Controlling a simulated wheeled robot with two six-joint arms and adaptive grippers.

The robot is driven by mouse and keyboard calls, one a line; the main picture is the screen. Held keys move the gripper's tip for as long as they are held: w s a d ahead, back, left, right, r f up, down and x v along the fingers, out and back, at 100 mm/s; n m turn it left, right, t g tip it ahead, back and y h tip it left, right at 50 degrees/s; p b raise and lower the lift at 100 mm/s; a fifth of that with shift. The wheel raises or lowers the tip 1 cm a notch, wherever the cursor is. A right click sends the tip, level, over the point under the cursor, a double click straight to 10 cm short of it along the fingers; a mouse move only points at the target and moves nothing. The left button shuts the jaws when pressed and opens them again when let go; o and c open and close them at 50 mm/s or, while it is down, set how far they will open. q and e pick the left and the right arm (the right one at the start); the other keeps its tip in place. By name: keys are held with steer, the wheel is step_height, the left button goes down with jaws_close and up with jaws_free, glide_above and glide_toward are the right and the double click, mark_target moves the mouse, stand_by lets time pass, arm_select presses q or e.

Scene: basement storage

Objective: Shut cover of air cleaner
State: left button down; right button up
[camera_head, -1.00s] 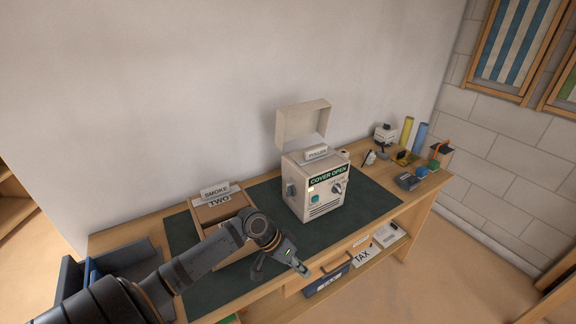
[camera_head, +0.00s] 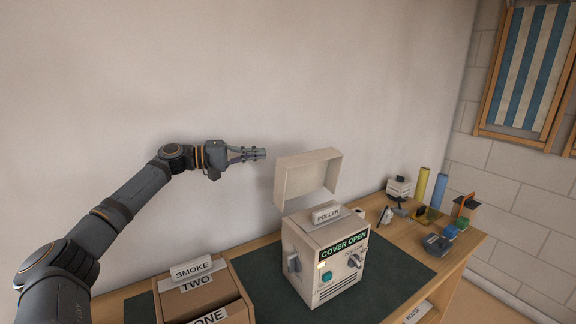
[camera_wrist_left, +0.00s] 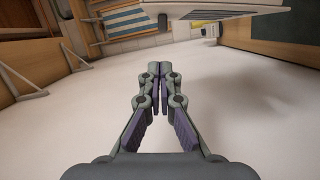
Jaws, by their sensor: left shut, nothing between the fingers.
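The air cleaner (camera_head: 318,262) is a cream box on the green mat, with a "COVER OPEN" label, a teal button and knobs on its front. Its cover (camera_head: 306,178) stands raised above the back of the body. A "POLLEN" block (camera_head: 327,215) sits at the top of the body. My left gripper (camera_head: 263,154) is shut and empty, in the air to the left of the raised cover, near its upper edge height. It appears apart from the cover. The left wrist view shows its closed fingers (camera_wrist_left: 159,72). My right gripper is not in view.
Cardboard boxes (camera_head: 211,297) labelled "TWO" and "ONE", with a "SMOKE" block (camera_head: 191,268) on top, stand left of the air cleaner. Several small items and yellow and blue rolls (camera_head: 421,187) stand at the right end. The wall is close behind the table.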

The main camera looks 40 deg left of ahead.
arm_select(q)
steer(key=p+x, duration=0.6)
steer(key=x, duration=0.4)
steer(key=shift+f, duration=0.3)
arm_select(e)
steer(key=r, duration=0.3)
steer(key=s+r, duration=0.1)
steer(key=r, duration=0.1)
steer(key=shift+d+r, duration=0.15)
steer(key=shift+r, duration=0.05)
arm_select(q)
steer(key=shift+d, duration=0.1)
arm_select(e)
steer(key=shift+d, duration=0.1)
